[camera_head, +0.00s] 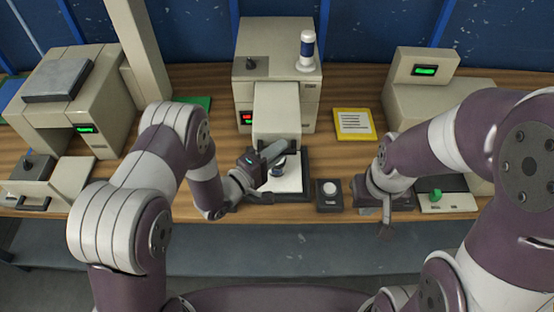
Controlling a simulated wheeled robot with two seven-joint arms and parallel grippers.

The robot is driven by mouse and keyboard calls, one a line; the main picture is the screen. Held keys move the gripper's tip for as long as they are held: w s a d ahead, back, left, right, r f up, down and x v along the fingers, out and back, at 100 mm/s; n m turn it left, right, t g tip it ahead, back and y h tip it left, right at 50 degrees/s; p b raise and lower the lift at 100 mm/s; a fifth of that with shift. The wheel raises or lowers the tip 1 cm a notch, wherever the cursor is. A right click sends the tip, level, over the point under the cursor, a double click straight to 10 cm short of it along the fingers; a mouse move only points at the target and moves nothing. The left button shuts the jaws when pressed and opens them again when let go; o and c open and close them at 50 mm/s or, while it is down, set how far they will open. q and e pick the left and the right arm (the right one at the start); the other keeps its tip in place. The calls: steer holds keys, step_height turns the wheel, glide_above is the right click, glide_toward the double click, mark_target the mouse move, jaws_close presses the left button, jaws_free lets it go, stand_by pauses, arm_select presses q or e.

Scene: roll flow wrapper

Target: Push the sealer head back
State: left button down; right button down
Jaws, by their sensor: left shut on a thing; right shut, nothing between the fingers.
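A beige machine (247,75) stands at the middle back of the table, with a box-shaped block (277,112) jutting from its front. That block looks like the sealer head, but no label confirms it. My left gripper (270,173) is in front of and below the block, over a white plate (292,184) in a dark frame. My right gripper (386,222) is shut and empty, pointing down near the table's front edge, apart from the machine.
A similar blue-and-white cylinder (307,52) stands on the machine. A dark box with a white button (329,193) sits between my grippers. A yellow note (354,124) lies behind it. Machines with green displays stand left (68,95) and right (425,70).

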mark_target(277, 104)
arm_select(q)
steer(key=w+b, duration=0.6)
steer(key=w, duration=0.9)
steer(key=shift+w+f, duration=0.15)
steer(key=shift+w, duration=0.15)
steer(key=shift+w+b, duration=0.3)
steer(key=shift+w, duration=0.25)
steer(key=shift+r, duration=0.25)
steer(key=c, duration=1.3)
jaws_free()
steer(key=shift+o, duration=0.9)
steer(key=shift+w+a, duration=0.1)
steer(key=shift+w, duration=0.05)
steer(key=shift+f, duration=0.1)
